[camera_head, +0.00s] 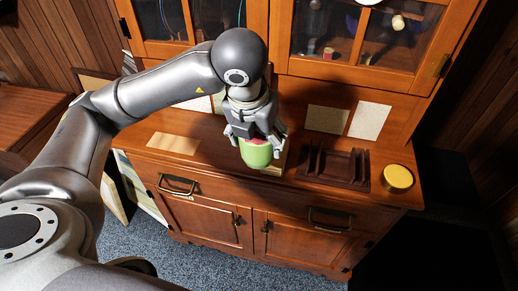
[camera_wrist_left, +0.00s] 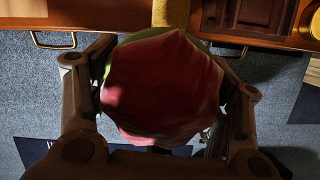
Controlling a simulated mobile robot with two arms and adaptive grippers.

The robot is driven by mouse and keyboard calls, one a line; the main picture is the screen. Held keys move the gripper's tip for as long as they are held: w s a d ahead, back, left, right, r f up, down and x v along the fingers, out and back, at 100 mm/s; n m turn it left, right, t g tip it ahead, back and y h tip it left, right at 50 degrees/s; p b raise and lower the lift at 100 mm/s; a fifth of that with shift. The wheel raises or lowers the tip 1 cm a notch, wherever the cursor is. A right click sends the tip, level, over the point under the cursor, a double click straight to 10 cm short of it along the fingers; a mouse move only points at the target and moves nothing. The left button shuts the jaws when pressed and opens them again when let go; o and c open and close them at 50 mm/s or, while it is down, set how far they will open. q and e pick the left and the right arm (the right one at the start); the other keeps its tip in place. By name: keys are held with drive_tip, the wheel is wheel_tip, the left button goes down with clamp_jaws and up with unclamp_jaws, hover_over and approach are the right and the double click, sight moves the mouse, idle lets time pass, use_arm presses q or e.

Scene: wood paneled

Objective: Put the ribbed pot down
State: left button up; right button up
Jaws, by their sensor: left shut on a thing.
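A green pot (camera_head: 256,154) with something red inside its top is held between the fingers of my left gripper (camera_head: 256,136). It is over the front part of the wooden cabinet's counter in the head view. I cannot tell whether its base touches the counter. In the left wrist view the pot's green rim (camera_wrist_left: 130,39) shows around a large red, faceted filling, with my left gripper's fingers (camera_wrist_left: 160,85) on both sides. The pot's ribs are not clear. My right gripper is not in view.
The counter (camera_head: 215,150) bears a dark wooden rack (camera_head: 335,166) and a round yellow-lidded tin (camera_head: 398,178) to the right of the pot. A light wooden board (camera_head: 173,143) lies to the left. Glass-doored cupboards (camera_head: 350,35) rise behind.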

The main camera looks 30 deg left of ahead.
use_arm(q)
drive_tip(key=shift+w+a+r+n, duration=0.1)
drive_tip(key=shift+w+r+n, duration=0.05)
drive_tip(key=shift+n, duration=0.55)
drive_tip(key=shift+w+a+f, duration=0.15)
drive_tip(key=shift+a+f, duration=0.05)
drive_tip(key=shift+a, duration=0.05)
drive_tip(key=w+a+f, duration=0.2)
drive_tip(key=a+f, duration=0.1)
drive_tip(key=f, duration=0.1)
drive_tip(key=w+a+f, duration=0.3)
drive_tip(key=a+f, duration=0.1)
drive_tip(key=w+a+f, duration=0.2)
drive_tip(key=a+f, duration=0.2)
drive_tip(key=shift+w+p, duration=0.35)
drive_tip(key=shift+f, duration=0.3)
drive_tip(key=shift+d, duration=0.1)
